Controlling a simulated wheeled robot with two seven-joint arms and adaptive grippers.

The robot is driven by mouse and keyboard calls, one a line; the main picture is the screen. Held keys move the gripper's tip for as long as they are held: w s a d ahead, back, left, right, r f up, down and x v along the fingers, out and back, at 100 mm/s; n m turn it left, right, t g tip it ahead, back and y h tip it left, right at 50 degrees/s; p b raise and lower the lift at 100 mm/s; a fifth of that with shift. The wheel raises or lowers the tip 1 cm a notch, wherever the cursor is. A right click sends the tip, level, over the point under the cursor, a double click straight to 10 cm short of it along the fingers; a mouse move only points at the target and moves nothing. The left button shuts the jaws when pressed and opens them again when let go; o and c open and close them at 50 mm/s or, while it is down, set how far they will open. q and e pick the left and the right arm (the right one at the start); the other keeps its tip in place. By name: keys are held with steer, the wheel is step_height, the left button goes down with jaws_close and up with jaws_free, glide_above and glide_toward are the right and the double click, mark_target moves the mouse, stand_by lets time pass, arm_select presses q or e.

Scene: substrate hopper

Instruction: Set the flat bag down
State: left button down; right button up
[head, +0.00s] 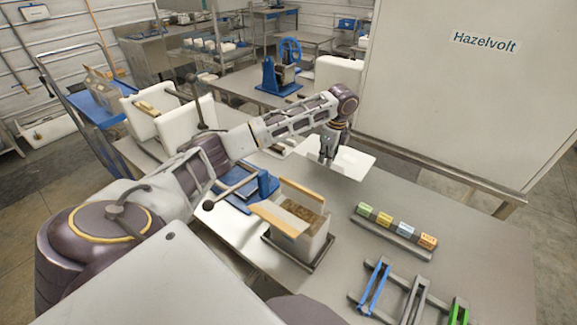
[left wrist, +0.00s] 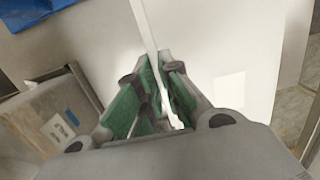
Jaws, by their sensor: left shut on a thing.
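The flat bag (head: 352,163) is a thin white sheet at the middle of the steel table, in front of the large panel. My left gripper (head: 328,160) is over its left part, fingers pointing down, and is shut on it. My right gripper is not in view.
A hopper box with wooden handles (head: 314,240) stands nearer on the steel table (head: 440,208). To its right are a row of coloured blocks (head: 406,230) and a rack of blue, grey and green clips (head: 413,298). A panel marked Hazelvolt (head: 450,95) stands behind. Bare table lies right of the bag.

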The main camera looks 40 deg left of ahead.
arm_select(q)
steer(key=shift+f, duration=2.5)
steer(key=shift+f, duration=0.1)
steer(key=shift+f, duration=2.4)
steer(key=shift+p, duration=0.3)
steer(key=c, duration=1.6)
jaws_free()
steer(key=r, duration=0.8)
steer(key=d+r, duration=0.1)
steer(key=r, duration=0.3)
steer(key=shift+d, duration=0.1)
